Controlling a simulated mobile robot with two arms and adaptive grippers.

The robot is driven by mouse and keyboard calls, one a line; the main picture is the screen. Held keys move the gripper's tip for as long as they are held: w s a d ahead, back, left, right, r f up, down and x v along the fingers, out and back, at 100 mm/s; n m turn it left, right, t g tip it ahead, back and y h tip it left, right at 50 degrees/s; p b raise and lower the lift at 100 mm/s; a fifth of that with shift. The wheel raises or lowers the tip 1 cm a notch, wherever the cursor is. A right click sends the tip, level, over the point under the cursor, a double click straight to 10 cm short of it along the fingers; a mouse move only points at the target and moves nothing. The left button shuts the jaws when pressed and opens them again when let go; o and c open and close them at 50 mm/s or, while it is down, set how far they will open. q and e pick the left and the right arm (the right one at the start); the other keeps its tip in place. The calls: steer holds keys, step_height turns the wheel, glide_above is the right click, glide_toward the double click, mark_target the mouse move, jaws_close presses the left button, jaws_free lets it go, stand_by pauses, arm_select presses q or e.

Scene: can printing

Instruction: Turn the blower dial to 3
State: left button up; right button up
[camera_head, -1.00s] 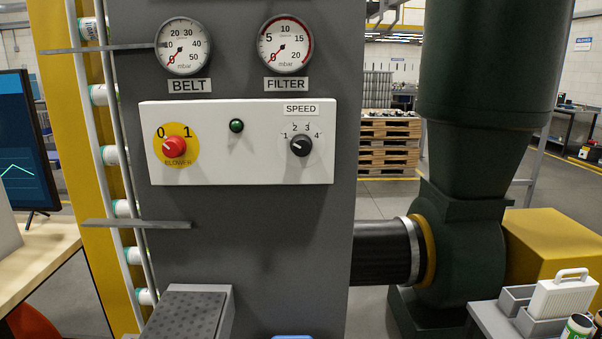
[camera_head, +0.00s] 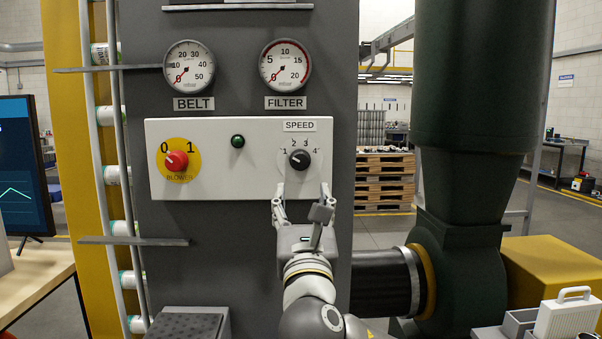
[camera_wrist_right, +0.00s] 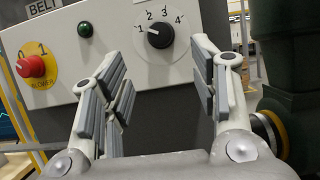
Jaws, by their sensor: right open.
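The black speed dial (camera_head: 299,159) sits on the white control panel (camera_head: 220,185) under the SPEED label, with the numbers 1 to 4 around it. In the right wrist view, the dial (camera_wrist_right: 160,33) has its white mark toward the left, on the side of the 1. My right gripper (camera_head: 302,191) is open and empty, just below the dial, with its fingers pointing up. In the right wrist view, the dial shows beyond the gap between the fingers, apparently untouched. My left gripper is not in view.
A red blower knob (camera_head: 176,161) on a yellow disc and a dark green lamp (camera_head: 238,141) are left of the dial. The BELT gauge (camera_head: 189,67) and FILTER gauge (camera_head: 285,66) are above. A metal bar (camera_head: 135,241) sticks out at lower left.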

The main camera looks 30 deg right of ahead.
mark_target(300, 164)
steer(key=p+x, duration=0.2)
steer(key=x, duration=0.8)
steer(key=shift+w+d+r, duration=0.25)
steer(key=c, duration=1)
steer(key=shift+c, duration=0.2)
